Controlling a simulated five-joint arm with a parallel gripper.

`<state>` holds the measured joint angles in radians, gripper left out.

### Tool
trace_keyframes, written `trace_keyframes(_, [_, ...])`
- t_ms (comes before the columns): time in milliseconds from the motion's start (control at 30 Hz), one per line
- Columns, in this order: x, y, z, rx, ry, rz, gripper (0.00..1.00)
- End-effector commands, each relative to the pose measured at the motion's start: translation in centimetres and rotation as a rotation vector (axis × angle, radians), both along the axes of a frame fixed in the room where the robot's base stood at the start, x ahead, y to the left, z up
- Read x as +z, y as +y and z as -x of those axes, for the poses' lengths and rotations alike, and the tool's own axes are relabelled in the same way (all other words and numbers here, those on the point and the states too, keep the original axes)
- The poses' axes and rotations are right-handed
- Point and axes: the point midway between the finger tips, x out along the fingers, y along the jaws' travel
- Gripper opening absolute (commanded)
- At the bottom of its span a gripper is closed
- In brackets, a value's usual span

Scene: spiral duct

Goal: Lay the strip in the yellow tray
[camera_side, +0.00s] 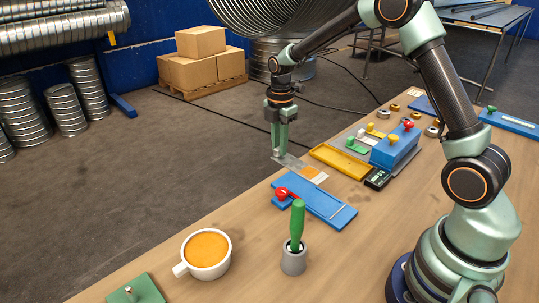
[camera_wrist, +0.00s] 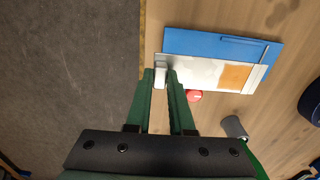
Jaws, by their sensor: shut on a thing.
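The strip (camera_side: 302,168) is a flat, pale, partly clear piece with an orange patch towards its far end. My gripper (camera_side: 281,153) points down and is shut on the strip's left end. In the wrist view, my gripper (camera_wrist: 161,78) pinches a pale grip at that end, and the strip (camera_wrist: 205,74) reaches out to the right. It overlaps a blue tray (camera_wrist: 200,42) there and appears held above it. The yellow tray (camera_side: 343,160) lies on the bench to the right of the strip in the side view, looks empty, and is not seen in the wrist view.
The blue tray (camera_side: 325,205) has a red knob (camera_side: 281,193) beside it. A green-handled tool (camera_side: 297,225) stands in a grey holder (camera_side: 293,261), near a cup of orange liquid (camera_side: 206,250). A black device (camera_side: 378,179) and blue block (camera_side: 396,147) stand right of the yellow tray.

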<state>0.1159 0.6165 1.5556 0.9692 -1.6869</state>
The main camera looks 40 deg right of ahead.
Motion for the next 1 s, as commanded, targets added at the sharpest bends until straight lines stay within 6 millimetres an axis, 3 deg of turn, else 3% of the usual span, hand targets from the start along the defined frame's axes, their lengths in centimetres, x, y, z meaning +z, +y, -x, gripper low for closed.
trace_keyframes(167, [0.0, -3.5, -0.6, -0.008, 0.000, 0.000, 0.00])
trace_keyframes(400, [-0.1, -12.6, -0.8, -0.010, 0.002, -0.001, 0.00])
trace_keyframes(600, [-0.2, -18.1, 0.0, -0.005, 0.002, -0.001, 0.00])
trace_keyframes(767, [-0.2, -19.9, 0.4, -0.002, 0.003, -0.001, 0.00])
trace_keyframes(1000, [-1.5, -20.1, 0.5, 0.000, 0.003, -0.002, 0.00])
